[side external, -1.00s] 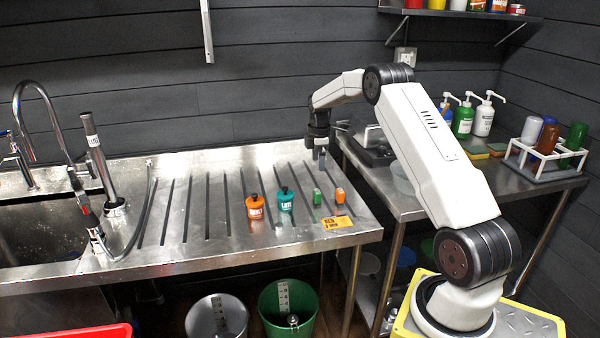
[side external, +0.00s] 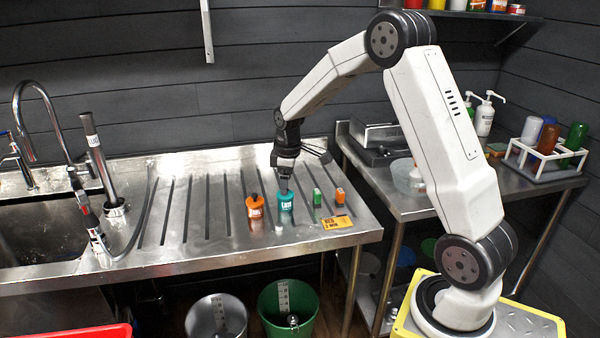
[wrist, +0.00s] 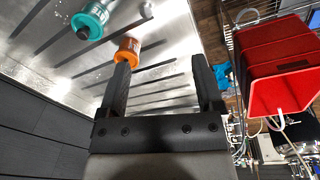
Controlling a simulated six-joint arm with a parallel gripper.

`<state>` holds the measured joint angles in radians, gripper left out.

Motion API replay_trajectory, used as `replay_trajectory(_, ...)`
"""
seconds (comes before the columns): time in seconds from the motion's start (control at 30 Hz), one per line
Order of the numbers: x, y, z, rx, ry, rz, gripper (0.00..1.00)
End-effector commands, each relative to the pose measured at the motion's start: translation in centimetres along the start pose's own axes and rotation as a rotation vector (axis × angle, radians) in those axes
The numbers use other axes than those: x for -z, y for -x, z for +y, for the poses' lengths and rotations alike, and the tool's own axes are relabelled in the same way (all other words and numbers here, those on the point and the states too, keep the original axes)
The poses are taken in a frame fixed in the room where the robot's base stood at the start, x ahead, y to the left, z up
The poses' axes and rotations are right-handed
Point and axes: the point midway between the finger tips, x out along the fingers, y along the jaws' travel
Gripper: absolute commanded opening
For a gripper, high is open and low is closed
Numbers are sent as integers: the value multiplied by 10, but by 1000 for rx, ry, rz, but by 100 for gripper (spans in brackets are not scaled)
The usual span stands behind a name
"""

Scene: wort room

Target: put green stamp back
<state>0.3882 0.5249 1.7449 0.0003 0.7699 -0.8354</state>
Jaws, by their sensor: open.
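A teal-green stamp (side external: 286,202) with a black knob and a white label stands upright on the grooved steel drainboard. It also shows at the top left of the wrist view (wrist: 90,20). An orange stamp (side external: 255,207) of the same form stands to its left; in the wrist view it (wrist: 128,49) appears near my left fingertip. A small green block (side external: 317,197) and a small orange block (side external: 340,195) stand to the right. My gripper (side external: 284,186) is open and empty, pointing down and overlapping the teal stamp's top; contact cannot be told. The wrist view shows its fingers apart (wrist: 163,82).
A yellow card (side external: 336,223) lies by the drainboard's (side external: 200,225) front edge. The sink (side external: 40,232) and tap are at left. A side table at right holds a white bottle rack (side external: 540,160). The drainboard left of the orange stamp is clear.

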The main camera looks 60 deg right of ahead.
Motion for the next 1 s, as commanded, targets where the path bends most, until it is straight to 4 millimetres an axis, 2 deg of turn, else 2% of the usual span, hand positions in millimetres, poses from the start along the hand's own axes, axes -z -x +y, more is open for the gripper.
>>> replay_trajectory(0.03,2,4,-20,-4,-22,8,85)
replay_trajectory(0.27,-4,11,-97,-16,-160,50,85)
replay_trajectory(0.4,-17,14,-142,-16,-243,78,85)
replay_trajectory(0.6,-43,14,-199,-8,-357,117,85)
replay_trajectory(0.8,-64,12,-230,3,-430,140,85)
replay_trajectory(1.0,-70,11,-237,7,-453,144,85)
